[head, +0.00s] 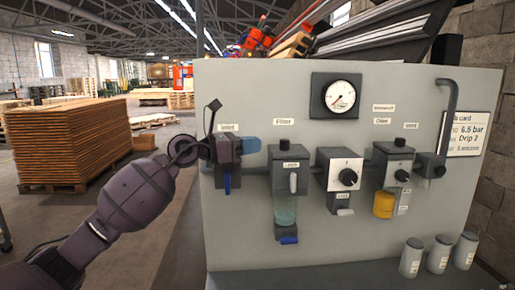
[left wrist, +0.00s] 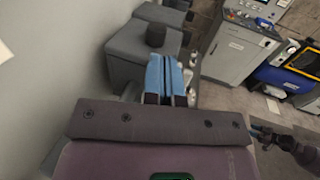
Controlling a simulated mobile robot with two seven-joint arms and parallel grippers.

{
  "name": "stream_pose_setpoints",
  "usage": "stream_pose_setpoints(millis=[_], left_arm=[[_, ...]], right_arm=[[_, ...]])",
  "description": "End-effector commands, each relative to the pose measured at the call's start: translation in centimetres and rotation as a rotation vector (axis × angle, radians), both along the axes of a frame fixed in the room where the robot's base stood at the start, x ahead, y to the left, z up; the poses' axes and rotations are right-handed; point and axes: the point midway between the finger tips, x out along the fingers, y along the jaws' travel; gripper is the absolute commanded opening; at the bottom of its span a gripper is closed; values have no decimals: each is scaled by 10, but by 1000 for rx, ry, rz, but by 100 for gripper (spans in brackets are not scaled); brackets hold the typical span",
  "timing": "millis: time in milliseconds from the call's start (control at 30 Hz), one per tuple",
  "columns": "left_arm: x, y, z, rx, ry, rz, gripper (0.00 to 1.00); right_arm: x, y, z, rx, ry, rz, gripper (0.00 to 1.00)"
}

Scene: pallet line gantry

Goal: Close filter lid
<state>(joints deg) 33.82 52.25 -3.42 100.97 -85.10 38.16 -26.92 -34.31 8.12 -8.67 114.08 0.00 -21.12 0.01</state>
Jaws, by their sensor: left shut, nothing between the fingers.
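The filter unit (head: 286,157) is a dark grey block under the "Filter" label, with a small dark knob on top, a pale lever (head: 292,182) in front and a clear bowl (head: 285,210) below. I cannot make out a separate lid or its position. My left gripper (head: 252,146) has its blue fingers shut and empty, in front of the inlet and left of the filter, apparently short of touching it. In the left wrist view the shut blue fingers (left wrist: 166,68) point towards a grey block with a dark knob (left wrist: 155,35). What seems my right gripper (left wrist: 262,133) is small there.
The inlet valve (head: 228,172) with its blue handle is partly behind my left gripper. A gauge (head: 342,96), a regulator (head: 340,172) and an oiler (head: 392,165) with a yellow bowl are on the grey panel (head: 240,235). Several pale canisters (head: 411,258) stand at lower right.

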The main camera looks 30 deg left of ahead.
Motion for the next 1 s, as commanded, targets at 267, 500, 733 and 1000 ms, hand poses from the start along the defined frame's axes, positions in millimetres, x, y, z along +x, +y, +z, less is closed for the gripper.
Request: stream_pose_setpoints(millis=[267, 500, 733, 1000], left_arm=[[-40, 40, -4, 3, 4, 4, 0], [-60, 59, -2, 4, 2, 2, 0], [-65, 63, 0, 3, 0, 1, 0], [-65, 63, 0, 3, 0, 2, 0]], right_arm=[[-9, -2, -18, 0, 26, -5, 43], [-4, -1, -20, -1, 17, -1, 43], [0, 0, -17, -1, 8, 1, 43], [0, -2, -16, -6, 8, 4, 43]])
